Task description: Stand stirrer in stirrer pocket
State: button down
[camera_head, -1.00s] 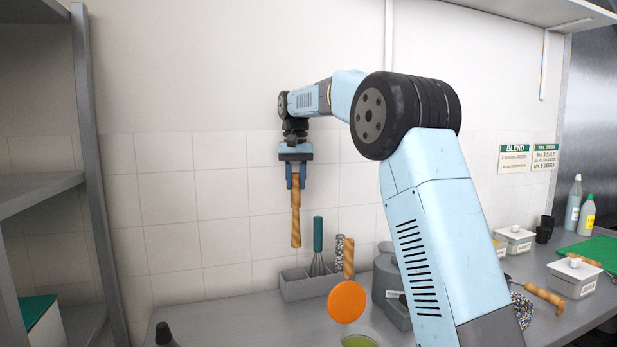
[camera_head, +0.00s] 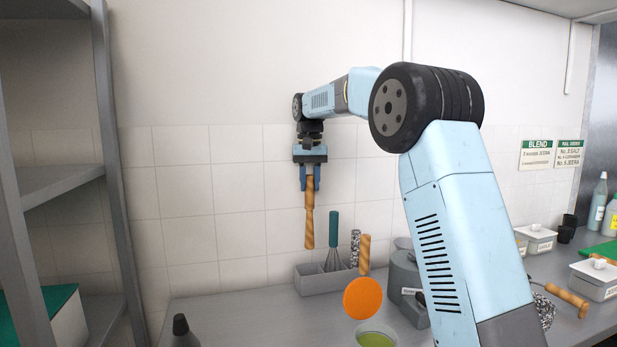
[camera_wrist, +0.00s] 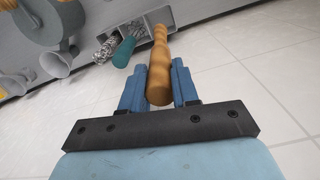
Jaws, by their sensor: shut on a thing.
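My gripper (camera_head: 310,178) is shut on a wooden stirrer (camera_head: 309,222), which hangs upright below the fingers, above the counter. The stirrer also shows in the wrist view (camera_wrist: 159,68), between the blue fingers (camera_wrist: 159,86). A grey divided holder (camera_head: 322,279) stands on the counter against the wall, a little below and right of the stirrer. The holder holds a teal-handled whisk (camera_head: 333,232). A speckled-handled tool (camera_head: 355,250) stands to its right. In the wrist view the holder (camera_wrist: 176,15) is partly hidden by the stirrer. I cannot tell which compartment is the stirrer pocket.
A green-filled bowl (camera_head: 376,340), a grey appliance (camera_head: 404,278) and a dark-topped object (camera_head: 181,330) are nearby. A shelf upright (camera_head: 119,190) rises at left.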

aim_at(310, 209)
jog(key=shift+f, duration=6.05)
dwell(2.0)
